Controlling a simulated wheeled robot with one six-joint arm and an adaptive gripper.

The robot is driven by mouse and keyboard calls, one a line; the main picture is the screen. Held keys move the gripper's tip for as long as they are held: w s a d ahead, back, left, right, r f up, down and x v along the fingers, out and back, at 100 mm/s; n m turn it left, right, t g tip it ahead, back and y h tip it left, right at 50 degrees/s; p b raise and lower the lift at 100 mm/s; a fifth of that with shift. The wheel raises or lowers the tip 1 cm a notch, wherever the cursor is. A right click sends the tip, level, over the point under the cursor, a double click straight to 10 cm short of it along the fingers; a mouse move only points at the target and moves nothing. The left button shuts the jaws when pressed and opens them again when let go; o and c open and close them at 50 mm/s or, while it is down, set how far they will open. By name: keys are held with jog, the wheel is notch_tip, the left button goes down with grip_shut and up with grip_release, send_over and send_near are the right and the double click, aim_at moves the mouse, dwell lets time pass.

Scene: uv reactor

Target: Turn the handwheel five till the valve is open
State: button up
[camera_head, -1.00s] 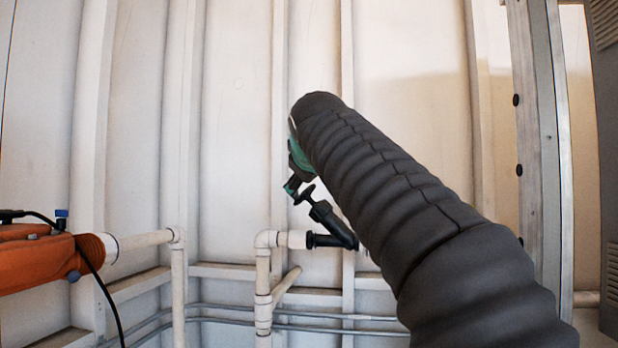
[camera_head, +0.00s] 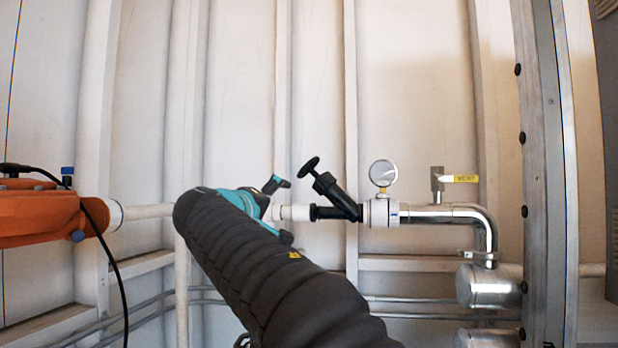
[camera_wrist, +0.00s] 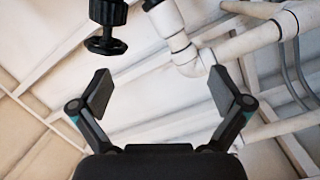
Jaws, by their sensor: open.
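The black handwheel (camera_head: 309,167) sits on a slanted stem of the black valve (camera_head: 338,199), set in the white pipe line in the head view. The wheel also shows at the upper left of the wrist view (camera_wrist: 106,46), seen nearly edge-on. In the head view my gripper (camera_head: 277,186) is left of the handwheel and partly hidden behind my arm. Whether the valve is open cannot be told.
A pressure gauge (camera_head: 383,173) and a yellow-handled vent valve (camera_head: 460,179) stand right of the black valve. An orange unit (camera_head: 40,218) with a black cable is at left. A metal post (camera_head: 540,150) stands at right. White pipes (camera_wrist: 240,43) cross the wrist view's upper right.

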aim_at(302, 171)
notch_tip(302, 171, up, 5)
jog(key=s+d+m+t+h, duration=0.1)
jog(key=m+t+h, duration=0.1)
jog(key=m+h, duration=0.25)
jog(key=shift+m+y, duration=0.35)
jog(key=shift+y, duration=0.1)
jog(key=p+x, duration=0.5)
jog(key=x, duration=0.7)
jog(key=shift+s+d, duration=0.1)
jog(key=shift+d, duration=0.15)
jog(key=shift+w+d+r, duration=0.1)
jog(key=shift+w+d, duration=0.2)
jog(key=shift+w, duration=0.35)
jog(key=c, duration=1.1)
